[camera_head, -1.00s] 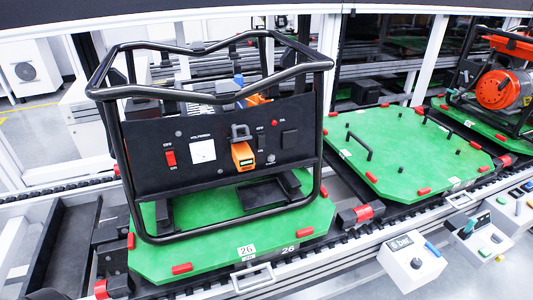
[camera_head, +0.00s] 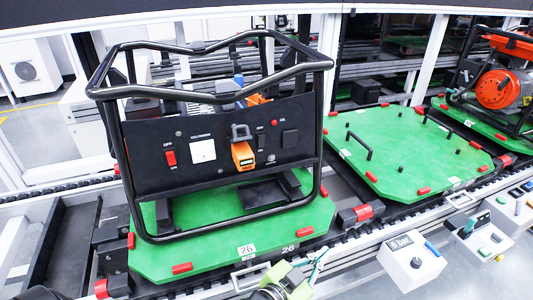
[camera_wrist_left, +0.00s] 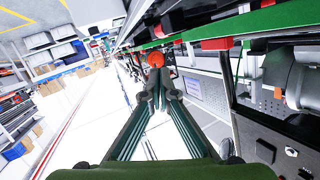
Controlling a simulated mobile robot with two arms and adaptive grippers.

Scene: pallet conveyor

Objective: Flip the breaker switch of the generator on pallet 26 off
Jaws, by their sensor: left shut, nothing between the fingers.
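The generator is a black panel (camera_head: 215,180) in a black tubular frame, standing on a green pallet (camera_head: 205,262) labelled 26. A red rocker switch (camera_head: 170,158) marked OFF and ON is at the panel's left. A smaller black switch (camera_head: 260,142) with OFF/ON marks is right of an orange padlock-like part (camera_head: 243,155). Which way the switches are set is too small to tell. My left gripper (camera_head: 317,262) is at the bottom edge, in front of the pallet and apart from the panel. Its shut, empty fingers (camera_wrist_left: 160,88) show in the left wrist view. My right gripper is out of view.
A metal handle (camera_head: 252,275) sits on the conveyor's front rail, left of my gripper. A white control box (camera_head: 412,262) stands out at the right. A second green pallet (camera_head: 410,150) without a generator lies beyond. Open room lies before the panel.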

